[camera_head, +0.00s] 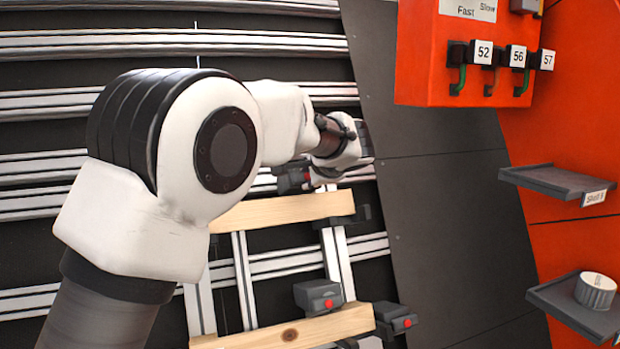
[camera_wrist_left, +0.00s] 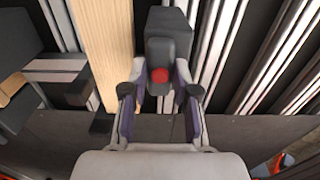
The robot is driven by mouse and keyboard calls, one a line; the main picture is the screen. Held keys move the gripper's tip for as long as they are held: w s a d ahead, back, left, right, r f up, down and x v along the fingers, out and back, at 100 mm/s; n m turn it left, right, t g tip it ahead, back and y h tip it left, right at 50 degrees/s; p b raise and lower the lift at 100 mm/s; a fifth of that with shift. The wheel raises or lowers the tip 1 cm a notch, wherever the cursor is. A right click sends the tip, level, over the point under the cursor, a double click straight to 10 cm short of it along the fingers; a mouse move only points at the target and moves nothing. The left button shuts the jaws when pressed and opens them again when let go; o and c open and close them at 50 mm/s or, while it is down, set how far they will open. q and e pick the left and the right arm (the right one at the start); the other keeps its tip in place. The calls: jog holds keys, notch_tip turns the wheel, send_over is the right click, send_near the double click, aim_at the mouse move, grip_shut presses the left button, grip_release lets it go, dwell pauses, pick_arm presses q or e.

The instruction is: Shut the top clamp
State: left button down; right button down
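The top clamp is a dark grey block with a red-tipped handle. It shows in the head view (camera_head: 292,179) above the upper wooden board (camera_head: 285,210), partly hidden by my left gripper (camera_head: 335,168). In the left wrist view the clamp (camera_wrist_left: 168,22) stands beside the pale board (camera_wrist_left: 103,45), its red tip (camera_wrist_left: 159,76) facing the camera. My left gripper (camera_wrist_left: 160,88) is open there, with one finger on each side of the handle. A gap seems to show on both sides; contact is unclear. Whether the clamp is open or shut is unclear. My right gripper is out of view.
Lower clamps with red tips (camera_head: 317,296) (camera_head: 396,319) sit by the lower wooden board (camera_head: 285,333). An orange box (camera_head: 465,85) with numbered hooks hangs at upper right. Two dark shelves (camera_head: 560,181) (camera_head: 570,308) jut out at right, the lower holding a ribbed white cup (camera_head: 596,290).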

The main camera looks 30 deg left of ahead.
pick_arm(q)
jog(key=shift+r+p, duration=0.15)
jog(key=shift+p, duration=0.15)
jog(key=m+p, duration=0.7)
jog(key=shift+r, duration=0.15)
jog(key=shift+m, duration=0.5)
jog(key=shift+f, duration=0.3)
jog(key=shift+r+m+p, duration=0.15)
jog(key=shift+m+p, duration=0.15)
jog(key=shift+p, duration=0.15)
jog(key=m+p, duration=0.5)
jog(key=p, duration=0.1)
jog(key=shift+r+m, duration=0.2)
jog(key=shift+m, duration=0.2)
jog(key=shift+f+m+p, duration=0.15)
jog(key=shift+m+p, duration=0.15)
jog(key=shift+m, duration=0.2)
jog(key=shift+f, duration=0.2)
jog(key=shift+r+m+p, duration=0.3)
jog(key=shift+m+p, duration=0.9)
jog(key=shift+p, duration=0.05)
jog(key=shift+f+m, duration=0.15)
jog(key=shift+m, duration=0.15)
jog(key=shift+f, duration=0.15)
jog(key=c, duration=1)
grip_release()
